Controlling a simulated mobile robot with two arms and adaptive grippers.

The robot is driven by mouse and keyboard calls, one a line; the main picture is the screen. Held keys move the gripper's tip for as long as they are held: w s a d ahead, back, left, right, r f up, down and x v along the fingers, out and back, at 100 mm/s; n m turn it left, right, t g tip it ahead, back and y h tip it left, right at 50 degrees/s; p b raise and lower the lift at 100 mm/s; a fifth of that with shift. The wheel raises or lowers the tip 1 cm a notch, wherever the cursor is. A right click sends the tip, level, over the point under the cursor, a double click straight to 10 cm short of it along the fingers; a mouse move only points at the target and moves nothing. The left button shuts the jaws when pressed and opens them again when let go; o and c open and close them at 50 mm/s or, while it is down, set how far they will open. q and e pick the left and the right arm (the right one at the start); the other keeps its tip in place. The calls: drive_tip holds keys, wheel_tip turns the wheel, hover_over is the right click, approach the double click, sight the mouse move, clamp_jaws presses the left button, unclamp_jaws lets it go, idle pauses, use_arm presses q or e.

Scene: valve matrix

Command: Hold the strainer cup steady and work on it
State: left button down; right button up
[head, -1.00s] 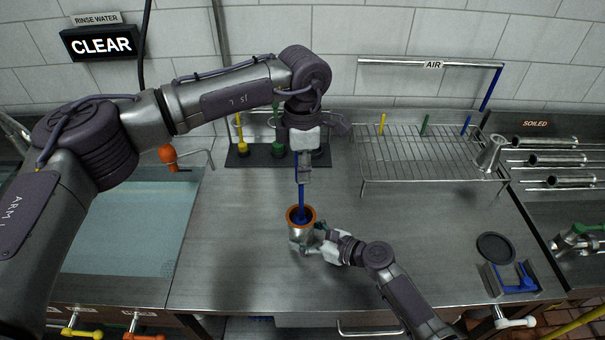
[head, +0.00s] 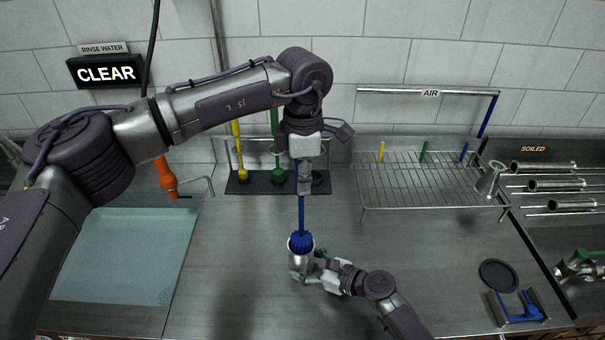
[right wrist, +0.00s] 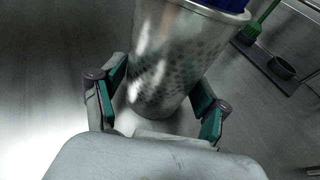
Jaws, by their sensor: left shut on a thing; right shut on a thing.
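The metal strainer cup (head: 300,264) stands upright on the steel counter, and its perforated wall fills the middle of the right wrist view (right wrist: 168,65). My right gripper (head: 316,270) is shut on the cup's side, with a green-lined finger on each side of it in the right wrist view (right wrist: 160,98). My left gripper (head: 304,186) is above the cup, shut on the upright handle of a blue brush (head: 301,215). The blue bristles (head: 301,242) show at the cup's mouth. Their lower part and the cup's inside are hidden.
A rinse basin (head: 125,250) is at the left. Yellow and green brushes stand in a dark holder (head: 248,187) behind. A wire rack (head: 425,180) with a metal cup (head: 489,181) is at the back right. A black disc (head: 498,275) and blue-and-grey fixture (head: 518,308) lie front right.

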use_arm(q)
wheel_tip(320, 180, down, 8)
drive_tip(key=shift+r, duration=0.15)
idle(0.3)
drive_tip(key=shift+r, duration=0.1)
drive_tip(key=shift+r, duration=4.3)
drive_tip(key=shift+f, duration=4.4)
drive_tip(key=shift+r, duration=4.4)
